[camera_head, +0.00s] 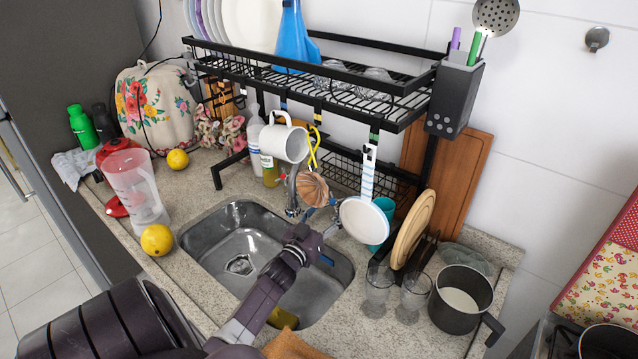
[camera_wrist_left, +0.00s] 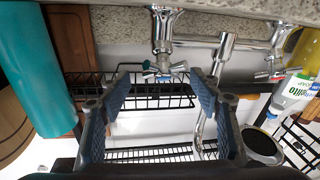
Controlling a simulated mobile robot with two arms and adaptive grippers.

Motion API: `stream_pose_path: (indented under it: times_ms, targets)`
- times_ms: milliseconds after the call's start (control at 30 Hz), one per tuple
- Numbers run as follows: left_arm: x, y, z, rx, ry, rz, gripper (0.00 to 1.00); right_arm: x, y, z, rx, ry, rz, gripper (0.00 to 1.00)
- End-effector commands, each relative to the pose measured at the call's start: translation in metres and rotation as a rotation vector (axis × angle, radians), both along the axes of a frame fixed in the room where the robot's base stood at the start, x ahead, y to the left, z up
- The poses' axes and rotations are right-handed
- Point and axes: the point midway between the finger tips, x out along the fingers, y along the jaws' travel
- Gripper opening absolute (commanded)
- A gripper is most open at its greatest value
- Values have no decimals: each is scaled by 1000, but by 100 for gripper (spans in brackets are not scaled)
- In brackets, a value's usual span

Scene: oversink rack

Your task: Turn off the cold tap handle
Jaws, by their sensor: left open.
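The gripper is open and empty, with no visible contact with the handle. In the head view my left gripper (camera_head: 318,236) is above the sink, in front of the taps, and partly hides them. The second tap handle (camera_wrist_left: 270,73), with a red mark, is to the right in the wrist view. My right gripper is out of view.
The steel sink (camera_head: 215,222) lies below my arm. A black dish rack (camera_head: 340,97) stands over it, with a white mug (camera_head: 284,143) and hanging utensils near my gripper. A teal cup (camera_wrist_left: 38,70) is close by. Glasses (camera_head: 378,288) and a pot (camera_head: 461,298) stand to the right.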

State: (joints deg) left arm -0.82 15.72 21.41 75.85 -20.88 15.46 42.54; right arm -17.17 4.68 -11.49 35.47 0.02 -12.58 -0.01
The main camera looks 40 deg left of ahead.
Motion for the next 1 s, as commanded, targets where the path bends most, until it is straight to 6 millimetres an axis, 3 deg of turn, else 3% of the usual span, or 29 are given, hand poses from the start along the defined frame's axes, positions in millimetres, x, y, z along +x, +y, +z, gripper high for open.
stream_pose_path:
  times_ms: [200, 400, 600, 1000]
  targets:
    - [-46, -13, -5, -1, 4, 0, 58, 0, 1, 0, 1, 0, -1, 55]
    - [-76, -21, -7, -2, 4, 0, 58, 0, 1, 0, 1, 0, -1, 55]
    - [-87, -25, -7, -1, 2, 0, 58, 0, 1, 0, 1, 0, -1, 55]
    - [-88, -25, -7, -1, 2, 0, 58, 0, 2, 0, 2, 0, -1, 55]
